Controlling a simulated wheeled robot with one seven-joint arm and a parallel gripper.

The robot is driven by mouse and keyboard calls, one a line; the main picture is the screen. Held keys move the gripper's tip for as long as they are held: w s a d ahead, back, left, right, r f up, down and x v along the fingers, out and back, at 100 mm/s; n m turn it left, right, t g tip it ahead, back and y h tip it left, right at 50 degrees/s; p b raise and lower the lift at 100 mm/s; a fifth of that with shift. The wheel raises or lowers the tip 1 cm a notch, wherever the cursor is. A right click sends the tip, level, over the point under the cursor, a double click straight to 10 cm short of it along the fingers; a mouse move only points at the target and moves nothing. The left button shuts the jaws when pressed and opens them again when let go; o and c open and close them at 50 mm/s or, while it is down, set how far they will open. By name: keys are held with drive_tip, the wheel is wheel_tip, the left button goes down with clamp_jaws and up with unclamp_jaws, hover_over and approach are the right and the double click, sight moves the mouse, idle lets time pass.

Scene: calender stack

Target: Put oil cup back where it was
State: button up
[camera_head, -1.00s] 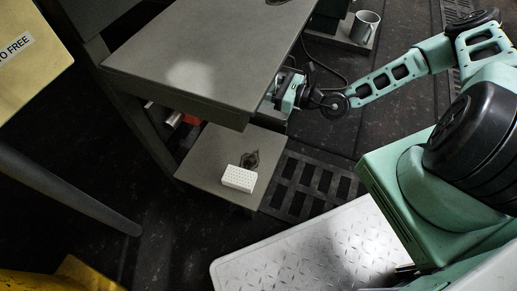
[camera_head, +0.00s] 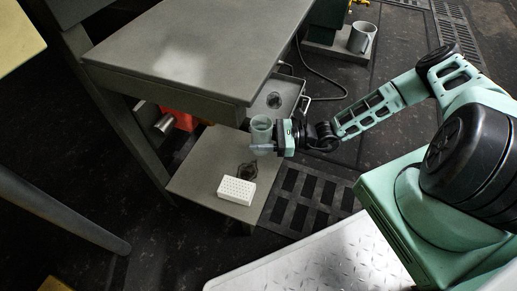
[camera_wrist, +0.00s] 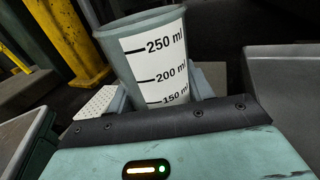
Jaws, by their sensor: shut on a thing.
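The oil cup (camera_head: 261,127) is a translucent greenish cup. In the wrist view the oil cup (camera_wrist: 112,50) has a white label with black marks of 250, 200 and 150 ml. My gripper (camera_head: 264,148) is shut on the cup from the right and holds it above the back of the lower shelf (camera_head: 200,172), beyond the table's right edge. The cup looks nearly upright in the head view. A dark round stain (camera_head: 247,171) marks the shelf, and another dark round stain (camera_head: 273,100) shows in a grey tray (camera_head: 262,108) behind the cup.
A white perforated block (camera_head: 236,191) lies on the lower shelf beside the stain. The grey tabletop (camera_head: 200,50) overhangs the shelf. A grey mug (camera_head: 362,38) stands at the back right. A red object (camera_head: 181,119) is under the table.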

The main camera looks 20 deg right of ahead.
drive_tip(key=shift+f+b, duration=0.95)
drive_tip(key=shift+f, duration=0.75)
drive_tip(key=shift+f, duration=0.1)
drive_tip(key=shift+f, duration=0.1)
drive_tip(key=o, duration=1.2)
drive_tip(key=shift+r, duration=0.3)
drive_tip(key=p+v, duration=0.4)
drive_tip(key=v, duration=0.8)
drive_tip(key=shift+f, duration=0.15)
